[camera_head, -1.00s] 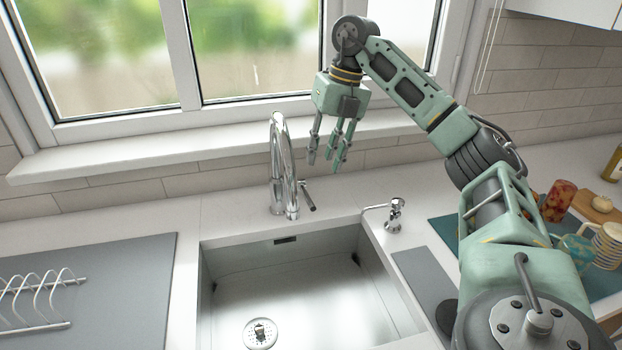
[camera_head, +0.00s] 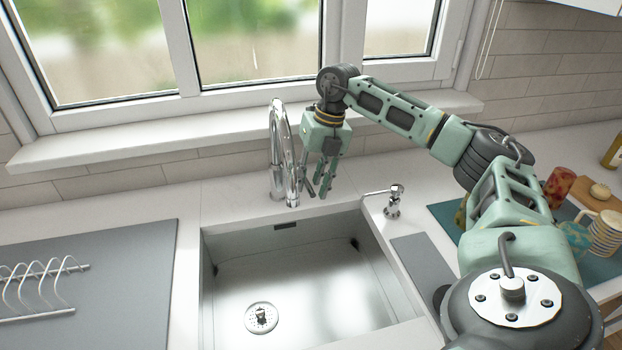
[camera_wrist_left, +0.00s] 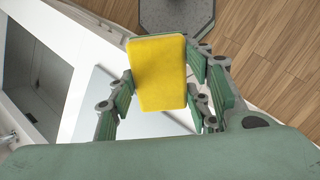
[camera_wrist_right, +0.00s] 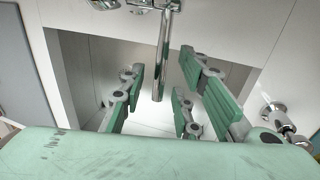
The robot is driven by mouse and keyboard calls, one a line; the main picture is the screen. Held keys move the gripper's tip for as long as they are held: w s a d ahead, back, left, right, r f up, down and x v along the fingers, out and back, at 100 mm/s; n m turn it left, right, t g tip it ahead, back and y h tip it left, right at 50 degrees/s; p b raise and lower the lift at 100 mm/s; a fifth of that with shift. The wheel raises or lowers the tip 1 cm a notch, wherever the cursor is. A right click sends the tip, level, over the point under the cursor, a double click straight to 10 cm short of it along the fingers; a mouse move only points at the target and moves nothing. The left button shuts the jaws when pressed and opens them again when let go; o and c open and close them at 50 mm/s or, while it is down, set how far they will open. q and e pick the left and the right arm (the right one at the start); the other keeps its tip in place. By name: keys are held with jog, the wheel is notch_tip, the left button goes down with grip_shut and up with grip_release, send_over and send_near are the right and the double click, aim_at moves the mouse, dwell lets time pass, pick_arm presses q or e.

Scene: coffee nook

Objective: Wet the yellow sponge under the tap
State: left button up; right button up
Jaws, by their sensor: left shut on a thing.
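The yellow sponge (camera_wrist_left: 158,72) is held between the fingers of my left gripper (camera_wrist_left: 160,98) in the left wrist view; neither shows in the head view. The chrome tap (camera_head: 277,150) stands behind the sink, with its lever (camera_head: 308,187) at its right side. My right gripper (camera_head: 323,180) is beside the tap and its lever, fingers pointing down. In the right wrist view its fingers (camera_wrist_right: 158,100) are apart, with a chrome rod of the tap (camera_wrist_right: 164,50) showing between them. I cannot tell whether they touch it. No water stream is visible.
The steel sink (camera_head: 290,275) is empty, with a drain (camera_head: 261,317). A soap dispenser (camera_head: 394,202) stands right of the tap. A wire rack (camera_head: 40,285) lies on the grey mat at left. A striped mug (camera_head: 605,240) and other items stand at right.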

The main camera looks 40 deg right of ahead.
jog(key=shift+f, duration=0.15)
jog(key=shift+c, duration=0.3)
grip_shut()
